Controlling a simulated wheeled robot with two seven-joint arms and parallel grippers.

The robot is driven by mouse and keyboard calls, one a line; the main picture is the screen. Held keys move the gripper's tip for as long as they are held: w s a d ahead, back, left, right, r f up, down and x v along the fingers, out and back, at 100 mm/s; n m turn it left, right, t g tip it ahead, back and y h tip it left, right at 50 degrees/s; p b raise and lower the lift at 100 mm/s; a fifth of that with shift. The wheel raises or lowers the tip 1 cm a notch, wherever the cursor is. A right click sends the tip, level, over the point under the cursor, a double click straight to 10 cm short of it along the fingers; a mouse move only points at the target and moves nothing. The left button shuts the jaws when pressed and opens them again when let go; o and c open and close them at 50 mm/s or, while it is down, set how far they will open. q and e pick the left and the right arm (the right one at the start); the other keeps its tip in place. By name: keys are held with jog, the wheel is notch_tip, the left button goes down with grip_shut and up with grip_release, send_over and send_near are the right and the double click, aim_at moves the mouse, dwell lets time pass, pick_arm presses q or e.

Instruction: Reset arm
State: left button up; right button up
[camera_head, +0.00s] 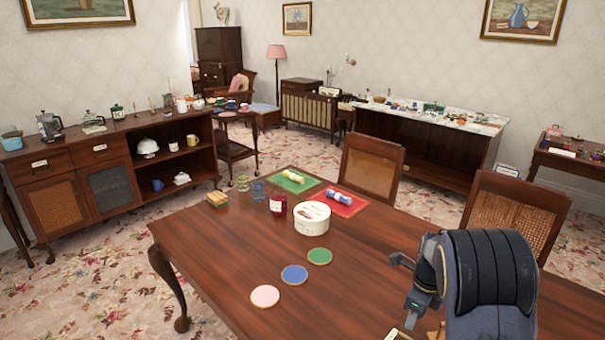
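My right arm comes in from the lower right, over the near right part of the brown wooden table (210,255). My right gripper (396,337) is only partly in view at the bottom edge. Its fingertips are cut off or hidden, so I cannot tell if it is open or shut. My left arm and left gripper do not show.
The table carries a round white box (312,219), a dark red jar (278,203), pink (265,296), blue (294,275) and green (320,256) coasters, and green (290,180) and red (341,203) mats. Chairs (370,167) stand along its far side. The table's left front is clear.

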jog(key=s+a+r+n+t+y, duration=0.2)
jog(key=s+a+r+n, duration=0.3)
jog(key=s+r+n, duration=0.35)
jog(key=s+a+r+n+t+y, duration=0.2)
jog(key=s+a+r+n, duration=0.3)
jog(key=s+n, duration=0.55)
jog(key=s+a+n+t, duration=0.1)
jog(key=s+a+n, duration=0.1)
jog(key=s+n, duration=0.4)
jog(key=s, duration=0.2)
jog(key=shift+s+h, duration=0.4)
jog(key=shift+a+f, duration=0.1)
